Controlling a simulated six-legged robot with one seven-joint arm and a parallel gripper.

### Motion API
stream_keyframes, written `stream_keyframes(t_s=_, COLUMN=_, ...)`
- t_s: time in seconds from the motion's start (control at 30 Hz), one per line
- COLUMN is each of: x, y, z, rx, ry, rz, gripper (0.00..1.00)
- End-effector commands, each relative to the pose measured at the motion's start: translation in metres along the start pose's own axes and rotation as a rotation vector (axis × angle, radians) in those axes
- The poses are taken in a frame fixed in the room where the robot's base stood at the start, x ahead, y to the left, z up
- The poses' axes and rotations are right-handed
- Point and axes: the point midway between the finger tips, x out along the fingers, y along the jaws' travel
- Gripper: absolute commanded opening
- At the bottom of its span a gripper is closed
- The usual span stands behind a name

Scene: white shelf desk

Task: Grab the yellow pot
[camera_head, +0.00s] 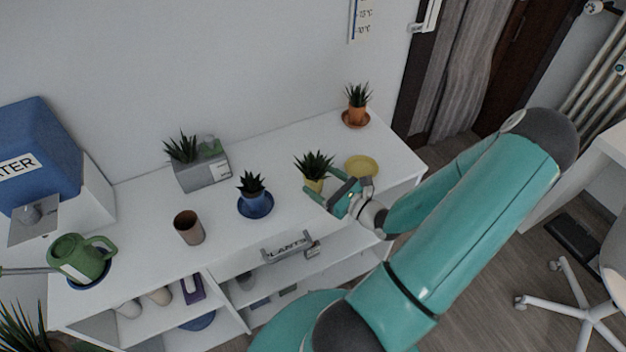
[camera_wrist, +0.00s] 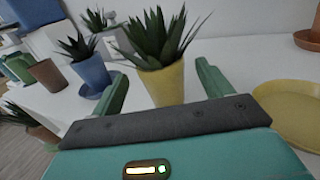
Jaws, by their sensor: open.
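The yellow pot (camera_wrist: 163,85) holds a spiky green plant and stands upright on the white shelf top. In the head view the yellow pot (camera_head: 314,185) is partly hidden by my gripper. My gripper (camera_wrist: 160,88) is open, with one finger on each side of the pot. Gaps show between the fingers and the pot in the wrist view, and I see no contact. In the head view my gripper (camera_head: 322,189) reaches in from the right, low over the shelf top (camera_head: 270,232).
A yellow saucer (camera_head: 362,166) lies right of the pot. A blue pot (camera_head: 254,200) on a blue saucer, a brown cup (camera_head: 188,228) and a grey planter (camera_head: 203,170) stand to the left. An orange pot (camera_head: 356,103) stands at the back right. A green watering can (camera_head: 80,258) is far left.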

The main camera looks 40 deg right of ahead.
Motion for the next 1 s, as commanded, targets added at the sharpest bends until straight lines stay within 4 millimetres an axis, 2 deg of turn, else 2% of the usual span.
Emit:
stream_keyframes(t_s=0.33, x=0.049, y=0.001, z=-0.005, rx=0.000, ry=-0.001, rz=0.004, gripper=0.79)
stream_keyframes(t_s=0.63, x=0.055, y=0.000, z=-0.005, rx=0.000, ry=0.000, rz=0.002, gripper=0.79)
stream_keyframes(t_s=0.9, x=0.054, y=0.000, z=-0.005, rx=0.000, ry=0.000, rz=0.003, gripper=0.26)
stream_keyframes(t_s=0.93, x=0.054, y=0.000, z=-0.005, rx=-0.001, ry=-0.001, rz=0.003, gripper=0.22)
stream_keyframes(t_s=1.0, x=0.054, y=0.000, z=-0.005, rx=-0.001, ry=-0.001, rz=0.003, gripper=0.22)
